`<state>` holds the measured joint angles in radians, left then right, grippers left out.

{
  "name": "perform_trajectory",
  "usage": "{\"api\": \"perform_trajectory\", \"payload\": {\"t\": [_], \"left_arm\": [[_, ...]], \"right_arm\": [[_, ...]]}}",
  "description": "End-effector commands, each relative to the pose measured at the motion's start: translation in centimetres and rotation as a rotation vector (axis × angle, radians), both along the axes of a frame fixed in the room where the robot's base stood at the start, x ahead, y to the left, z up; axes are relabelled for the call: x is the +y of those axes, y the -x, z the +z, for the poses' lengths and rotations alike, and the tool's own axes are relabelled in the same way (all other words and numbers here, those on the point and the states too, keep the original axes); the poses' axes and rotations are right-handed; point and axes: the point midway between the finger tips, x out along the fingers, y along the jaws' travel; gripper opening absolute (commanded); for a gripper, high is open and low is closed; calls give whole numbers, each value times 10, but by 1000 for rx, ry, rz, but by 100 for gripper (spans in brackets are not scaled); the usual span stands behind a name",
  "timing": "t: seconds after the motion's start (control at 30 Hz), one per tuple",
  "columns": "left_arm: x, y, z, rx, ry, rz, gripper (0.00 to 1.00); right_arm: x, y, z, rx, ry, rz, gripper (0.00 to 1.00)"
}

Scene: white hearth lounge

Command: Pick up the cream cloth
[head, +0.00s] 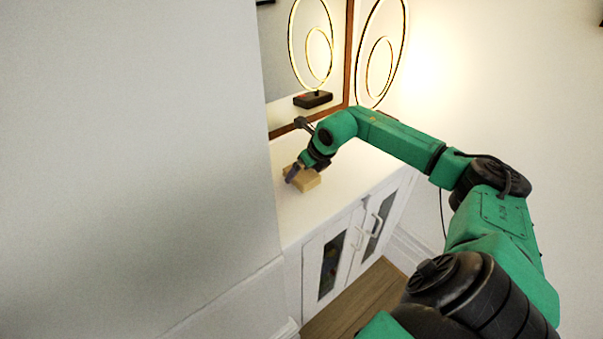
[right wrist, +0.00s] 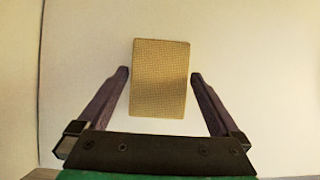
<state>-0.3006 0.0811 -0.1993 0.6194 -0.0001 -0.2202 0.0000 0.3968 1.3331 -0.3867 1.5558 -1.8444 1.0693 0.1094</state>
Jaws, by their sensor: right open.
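The cream cloth (head: 306,179) is a tan, folded-looking block on top of the white cabinet, near the wall edge. In the right wrist view the cloth (right wrist: 160,78) is a woven rectangle, its lower part between the fingertips. My right gripper (head: 291,174) is at the cloth in the head view, partly covering it. In the right wrist view my right gripper (right wrist: 159,78) is open, one finger on each side of the cloth, with a narrow gap on both sides. I cannot tell its height over the cabinet top. My left gripper is not in view.
The white cabinet (head: 345,190) has glass-fronted doors with handles. A lit ring lamp (head: 379,60) stands at its back by a wood-framed mirror (head: 349,50). A large pale wall (head: 130,150) closes off the left side. The cabinet top right of the cloth is clear.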

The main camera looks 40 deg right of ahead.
Motion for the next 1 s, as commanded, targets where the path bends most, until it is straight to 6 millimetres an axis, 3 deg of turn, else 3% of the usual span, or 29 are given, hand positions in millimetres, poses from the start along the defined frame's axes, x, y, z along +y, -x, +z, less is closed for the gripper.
{"api": "perform_trajectory", "payload": {"t": [0.83,0.87,1.0], "left_arm": [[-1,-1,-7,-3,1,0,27],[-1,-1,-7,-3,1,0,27],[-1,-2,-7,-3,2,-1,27]], "right_arm": [[0,0,-4,0,0,0,100],[0,0,-4,0,0,0,96],[0,0,-4,0,0,0,43]]}}
